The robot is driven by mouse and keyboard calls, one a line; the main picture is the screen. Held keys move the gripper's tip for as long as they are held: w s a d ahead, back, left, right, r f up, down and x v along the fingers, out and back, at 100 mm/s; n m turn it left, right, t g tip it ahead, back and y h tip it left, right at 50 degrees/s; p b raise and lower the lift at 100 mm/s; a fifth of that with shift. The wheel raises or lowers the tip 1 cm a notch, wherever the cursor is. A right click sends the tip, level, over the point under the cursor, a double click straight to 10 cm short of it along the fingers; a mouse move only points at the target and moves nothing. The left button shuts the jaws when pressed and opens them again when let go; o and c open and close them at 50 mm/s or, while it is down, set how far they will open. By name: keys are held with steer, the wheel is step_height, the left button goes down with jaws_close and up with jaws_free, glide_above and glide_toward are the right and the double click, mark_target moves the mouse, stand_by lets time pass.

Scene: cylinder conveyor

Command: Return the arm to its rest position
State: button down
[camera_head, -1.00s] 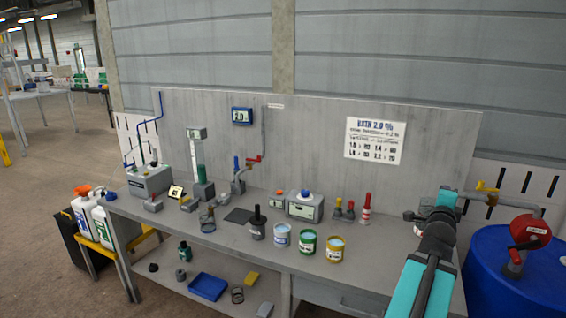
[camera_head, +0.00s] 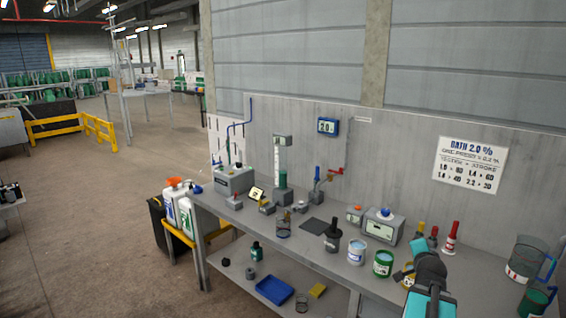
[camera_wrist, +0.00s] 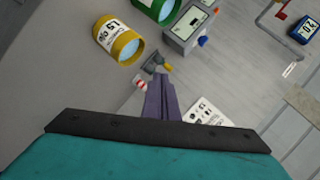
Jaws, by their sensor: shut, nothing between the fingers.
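My arm (camera_head: 428,280), teal with dark grey joints, rises at the bottom right of the head view, in front of the bench. It covers part of the yellow can. In the wrist view my gripper (camera_wrist: 158,84) shows as two dark fingers pressed together with nothing between them. Beyond its tips are small bottles with coloured tops, and the yellow can (camera_wrist: 120,40) is up and to the left. I cannot make out the fingertips in the head view.
The grey bench (camera_head: 300,262) holds a white can (camera_head: 356,254), a green can (camera_head: 383,264) and a box with a display (camera_head: 384,228). Green-labelled jugs (camera_head: 180,212) stand at its left end. A clear jug (camera_head: 526,262) is at far right. Open floor (camera_head: 90,220) lies left.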

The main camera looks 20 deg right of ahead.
steer(key=w+a+f+n+g+y, duration=0.1)
steer(key=w+a+f+n+y, duration=0.25)
steer(key=a, duration=0.55)
steer(key=w+a+f+n+y, duration=0.1)
steer(key=w+a+f+n, duration=0.25)
steer(key=a+f, duration=0.45)
steer(key=w+a+f+n+g+y, duration=0.1)
steer(key=w+a+f+n+y, duration=0.25)
steer(key=a, duration=0.65)
steer(key=s+a+f+n+g, duration=0.25)
steer(key=a+f+n, duration=0.2)
steer(key=a, duration=0.55)
steer(key=s+a+f+n+g, duration=0.25)
steer(key=a+f, duration=0.35)
steer(key=a, duration=0.4)
steer(key=s+a+f+n+g, duration=0.2)
steer(key=s+a+f+n, duration=0.25)
steer(key=a, duration=0.45)
steer(key=s+f+g+b, duration=0.5)
steer(key=s+f, duration=1.8)
steer(key=s, duration=0.2)
steer(key=shift+f+g+y, duration=0.3)
steer(key=shift+f+y, duration=0.1)
steer(key=shift+w, duration=0.1)
